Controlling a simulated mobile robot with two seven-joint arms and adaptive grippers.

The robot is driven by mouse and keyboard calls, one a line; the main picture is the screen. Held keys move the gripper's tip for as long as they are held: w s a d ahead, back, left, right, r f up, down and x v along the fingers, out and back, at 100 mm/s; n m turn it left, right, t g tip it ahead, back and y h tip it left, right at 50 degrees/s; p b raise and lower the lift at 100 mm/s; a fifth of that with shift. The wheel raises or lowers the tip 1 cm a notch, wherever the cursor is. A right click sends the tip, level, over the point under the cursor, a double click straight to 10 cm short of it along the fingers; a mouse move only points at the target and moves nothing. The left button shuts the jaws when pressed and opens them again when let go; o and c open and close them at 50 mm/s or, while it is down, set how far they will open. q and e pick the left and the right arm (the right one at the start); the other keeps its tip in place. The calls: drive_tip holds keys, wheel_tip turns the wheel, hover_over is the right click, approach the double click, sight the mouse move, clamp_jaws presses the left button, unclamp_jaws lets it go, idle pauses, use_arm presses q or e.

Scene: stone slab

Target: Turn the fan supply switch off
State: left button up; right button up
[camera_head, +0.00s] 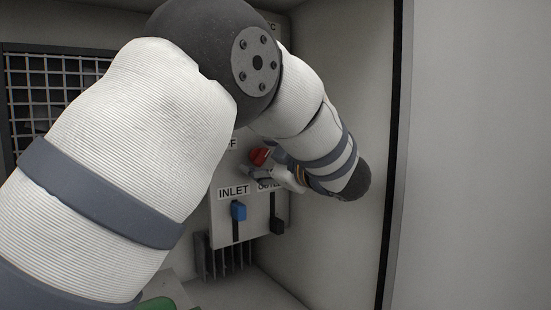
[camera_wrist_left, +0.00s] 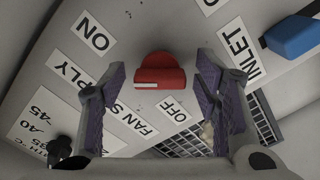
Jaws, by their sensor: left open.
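The fan supply switch is a red rotary knob (camera_wrist_left: 160,66) on the grey panel, with a white mark on its lower left edge in the left wrist view. The ON label (camera_wrist_left: 93,39) is to its upper left there, and the OFF label (camera_wrist_left: 173,110) is just below it. In the head view the red knob (camera_head: 259,156) shows partly beside my left gripper (camera_head: 262,172). My left gripper (camera_wrist_left: 162,76) is open, with one purple-padded finger on each side of the knob. Small gaps show between knob and pads. My right gripper is in neither view.
A blue INLET slider (camera_head: 239,211) and a dark OUTLET slider (camera_head: 277,224) sit below the knob. A small black knob (camera_wrist_left: 60,148) is at lower left in the wrist view. A mesh grille (camera_head: 40,75) is at left, and the enclosure's side wall (camera_head: 345,80) is close on the right.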

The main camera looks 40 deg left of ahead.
use_arm(q)
drive_tip(key=c, duration=1.2)
drive_tip(key=shift+o, duration=0.2)
drive_tip(key=shift+a+n, duration=0.1)
drive_tip(key=shift+n, duration=0.3)
drive_tip(key=n, duration=0.2)
drive_tip(key=shift+n, duration=0.4)
drive_tip(key=n, duration=0.4)
drive_tip(key=shift+n, duration=0.3)
drive_tip(key=n, duration=0.4)
drive_tip(key=shift+n, duration=2)
